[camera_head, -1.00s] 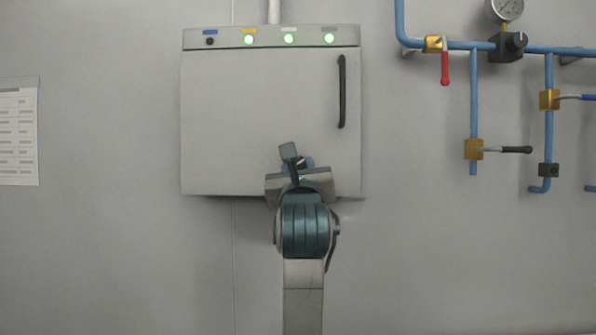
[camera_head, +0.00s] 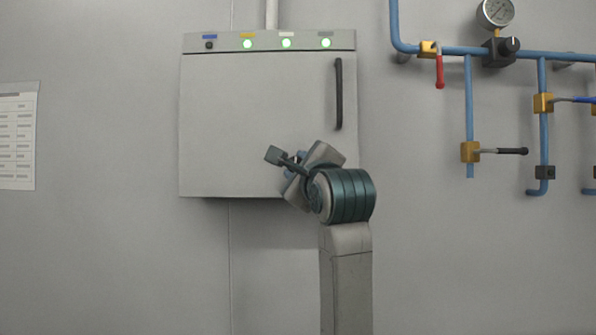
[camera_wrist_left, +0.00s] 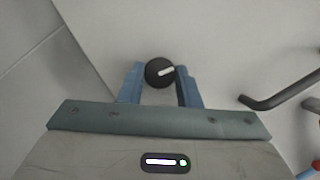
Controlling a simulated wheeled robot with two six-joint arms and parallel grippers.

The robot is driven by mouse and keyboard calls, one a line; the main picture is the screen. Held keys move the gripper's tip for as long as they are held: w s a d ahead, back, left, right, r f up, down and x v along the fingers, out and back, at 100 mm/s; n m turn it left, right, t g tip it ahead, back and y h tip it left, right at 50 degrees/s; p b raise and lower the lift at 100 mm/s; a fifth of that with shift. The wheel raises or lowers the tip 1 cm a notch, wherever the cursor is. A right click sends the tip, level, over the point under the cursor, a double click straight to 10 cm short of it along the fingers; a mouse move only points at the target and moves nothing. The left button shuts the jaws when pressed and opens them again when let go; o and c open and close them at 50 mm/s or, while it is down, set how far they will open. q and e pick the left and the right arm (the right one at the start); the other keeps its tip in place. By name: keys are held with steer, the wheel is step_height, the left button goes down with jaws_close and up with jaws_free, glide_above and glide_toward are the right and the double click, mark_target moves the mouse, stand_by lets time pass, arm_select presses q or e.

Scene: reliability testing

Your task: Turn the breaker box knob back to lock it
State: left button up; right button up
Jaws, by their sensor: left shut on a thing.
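The breaker box (camera_head: 240,120) is a light grey cabinet on the wall, its door shut. Its dark round knob (camera_wrist_left: 157,74) has a white mark and shows between my fingers in the left wrist view; the mark points right and slightly up there. My left gripper (camera_head: 294,166) is at the lower right of the door, tilted, and hides the knob in the head view. In the left wrist view its blue fingers (camera_wrist_left: 159,83) sit on both sides of the knob, shut on it. My right gripper is in neither view.
A black door handle (camera_head: 339,94) stands out above my gripper. Three green lights and a dark one line the top strip (camera_head: 267,41). Blue pipes (camera_head: 468,85) with valves and a gauge (camera_head: 496,11) are at right. A paper sheet (camera_head: 17,140) hangs at left.

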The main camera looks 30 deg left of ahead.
arm_select(q)
steer(key=shift+n+g, duration=0.3)
steer(key=shift+n, duration=0.5)
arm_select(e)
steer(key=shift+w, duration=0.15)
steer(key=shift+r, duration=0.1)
arm_select(q)
steer(key=o, duration=1)
steer(key=shift+d, duration=0.1)
steer(key=shift+b+v, duration=3)
steer(key=shift+v, duration=2.25)
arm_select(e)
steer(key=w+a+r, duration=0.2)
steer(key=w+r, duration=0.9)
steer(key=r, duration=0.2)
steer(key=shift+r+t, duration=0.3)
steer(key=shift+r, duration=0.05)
